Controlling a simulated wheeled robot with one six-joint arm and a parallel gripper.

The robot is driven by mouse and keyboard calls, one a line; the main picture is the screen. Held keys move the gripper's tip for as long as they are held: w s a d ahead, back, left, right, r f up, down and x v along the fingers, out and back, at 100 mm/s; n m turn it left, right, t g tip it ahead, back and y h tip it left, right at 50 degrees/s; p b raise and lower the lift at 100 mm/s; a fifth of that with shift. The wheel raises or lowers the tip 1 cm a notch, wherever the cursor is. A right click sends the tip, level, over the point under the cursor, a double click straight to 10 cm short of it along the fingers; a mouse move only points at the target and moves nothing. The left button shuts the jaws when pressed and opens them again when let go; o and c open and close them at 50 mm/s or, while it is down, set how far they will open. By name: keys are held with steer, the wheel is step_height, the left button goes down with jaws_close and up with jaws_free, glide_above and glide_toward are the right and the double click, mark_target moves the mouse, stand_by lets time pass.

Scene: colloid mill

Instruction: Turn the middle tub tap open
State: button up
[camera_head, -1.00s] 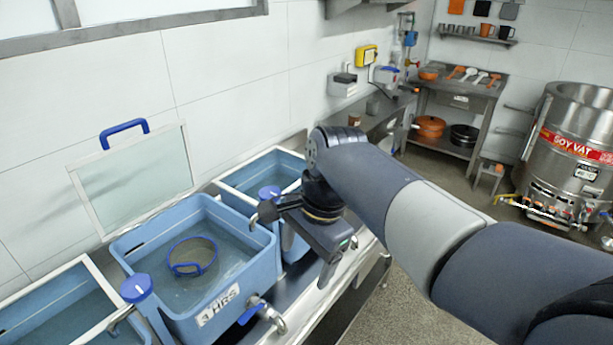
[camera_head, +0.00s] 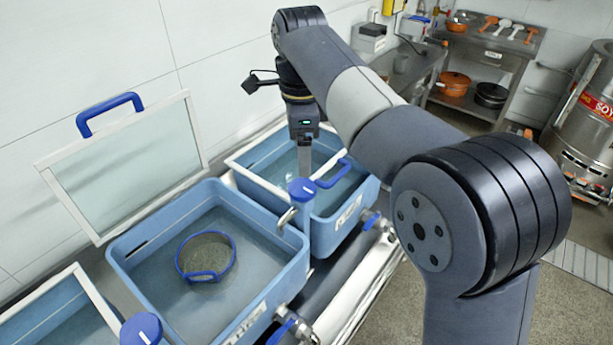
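The middle tub (camera_head: 120,250) is a blue, open tub of water with a round, blue-rimmed strainer (camera_head: 207,257) in it. Its tap (camera_head: 290,327), a metal spout with a blue lever, is at the front near the bottom edge and partly cut off. My gripper (camera_head: 304,170) points down over the right tub (camera_head: 350,207), well behind and apart from the middle tub's tap. Its fingers show edge-on, so I cannot tell whether they are open or shut. The fingertips are partly hidden by a blue-topped spout (camera_head: 302,190) between the tubs.
A left tub (camera_head: 60,310) and another blue-topped spout (camera_head: 141,328) are at the lower left. Floor (camera_head: 420,300) is free in front.

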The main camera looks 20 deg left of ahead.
mark_target(302, 187)
step_height(302, 187, down, 9)
stand_by(0.3)
steer(key=c, duration=1)
